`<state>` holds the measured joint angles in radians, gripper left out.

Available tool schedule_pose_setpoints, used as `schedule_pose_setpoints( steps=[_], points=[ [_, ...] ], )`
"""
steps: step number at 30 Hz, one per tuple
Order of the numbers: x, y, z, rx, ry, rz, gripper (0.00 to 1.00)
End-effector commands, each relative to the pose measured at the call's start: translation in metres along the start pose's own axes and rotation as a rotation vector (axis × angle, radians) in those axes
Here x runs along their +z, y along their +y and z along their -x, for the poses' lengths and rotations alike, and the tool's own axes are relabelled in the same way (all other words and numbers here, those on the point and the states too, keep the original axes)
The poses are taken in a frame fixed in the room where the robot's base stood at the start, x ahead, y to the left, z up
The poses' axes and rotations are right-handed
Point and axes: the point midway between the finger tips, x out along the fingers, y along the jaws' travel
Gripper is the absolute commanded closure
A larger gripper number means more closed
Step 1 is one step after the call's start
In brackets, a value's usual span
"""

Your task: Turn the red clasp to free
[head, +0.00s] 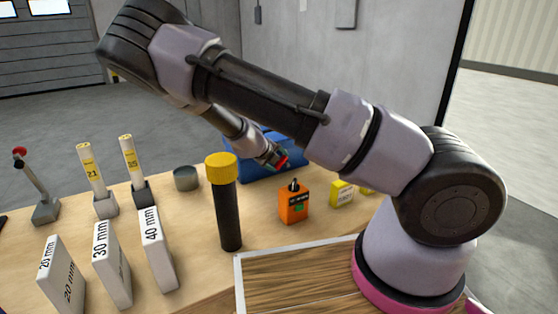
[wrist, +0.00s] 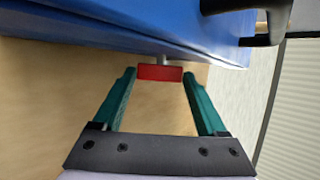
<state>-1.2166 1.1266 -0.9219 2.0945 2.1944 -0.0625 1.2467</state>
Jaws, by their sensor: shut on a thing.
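The red clasp (wrist: 160,72) is a short flat bar on a thin grey stem at the front side of a blue case (wrist: 130,28). It lies crosswise in the wrist view. My gripper (wrist: 159,76) has green fingers, one at each end of the clasp, and is shut on it. In the head view the blue case (head: 262,172) stands at the back of the table, partly behind my arm. There my gripper (head: 274,158) is at the case's front, and a bit of the red clasp (head: 283,161) shows at its tip.
An orange container (head: 293,204) and a yellow box (head: 341,193) stand in front of the case. A tall black post with a yellow cap (head: 221,167) stands left of them. White labelled boxes (head: 112,264) are at the front left. A black handle (wrist: 245,20) shows on the case.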

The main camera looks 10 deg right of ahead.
Motion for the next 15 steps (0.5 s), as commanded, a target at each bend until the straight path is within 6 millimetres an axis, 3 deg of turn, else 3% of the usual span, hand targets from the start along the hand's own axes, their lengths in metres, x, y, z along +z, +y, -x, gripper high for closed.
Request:
schedule_pose_setpoints(
  steps=[15],
  points=[
    [-0.0016,0.0041,-0.0011,-0.135,0.003,0.056,0.81]
  ],
)
